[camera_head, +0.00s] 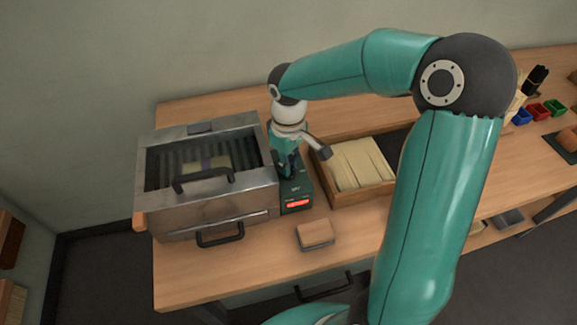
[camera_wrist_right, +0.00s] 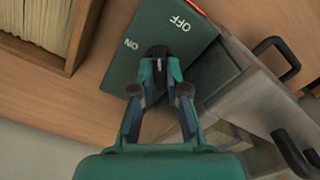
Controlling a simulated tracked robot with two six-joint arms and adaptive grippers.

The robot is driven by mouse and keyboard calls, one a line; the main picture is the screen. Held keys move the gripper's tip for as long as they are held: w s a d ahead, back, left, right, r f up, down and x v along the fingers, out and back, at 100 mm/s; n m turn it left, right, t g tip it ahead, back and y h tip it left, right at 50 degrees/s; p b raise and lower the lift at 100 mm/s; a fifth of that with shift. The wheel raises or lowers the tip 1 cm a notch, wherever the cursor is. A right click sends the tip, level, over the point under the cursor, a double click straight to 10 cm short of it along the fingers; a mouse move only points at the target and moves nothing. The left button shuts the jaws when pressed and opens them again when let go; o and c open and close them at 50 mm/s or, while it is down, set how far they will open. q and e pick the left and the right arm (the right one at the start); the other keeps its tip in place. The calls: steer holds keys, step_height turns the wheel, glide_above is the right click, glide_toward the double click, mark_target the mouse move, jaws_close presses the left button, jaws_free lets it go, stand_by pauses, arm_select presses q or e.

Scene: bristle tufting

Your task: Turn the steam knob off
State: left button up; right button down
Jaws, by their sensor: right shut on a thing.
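The steam knob (camera_wrist_right: 156,52) is a small black knob on a dark green control box (camera_wrist_right: 120,75). White ON and OFF labels are printed beside it in the right wrist view. My right gripper (camera_wrist_right: 160,68) is shut on the knob, one finger on each side. In the head view my right gripper (camera_head: 288,163) reaches down onto the control box (camera_head: 303,188), which hides the knob there. A red lit display (camera_head: 297,203) shows on the box's front. I cannot tell exactly which label the knob points to. My left gripper is not in view.
A metal steam chest (camera_head: 215,213) with black handles stands just left of the box. A wooden tray (camera_head: 338,197) of pale strips is close on the right. Red, blue and green bins are at far right.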

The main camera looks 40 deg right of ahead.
steer(key=m+b, duration=0.1)
steer(key=m, duration=0.2)
steer(key=shift+w+m, duration=0.1)
steer(key=shift+m, duration=0.3)
steer(key=shift+m+b, duration=0.65)
steer(key=shift+m, duration=1.05)
steer(key=c, duration=1.2)
jaws_free()
step_height(320, 180, up, 12)
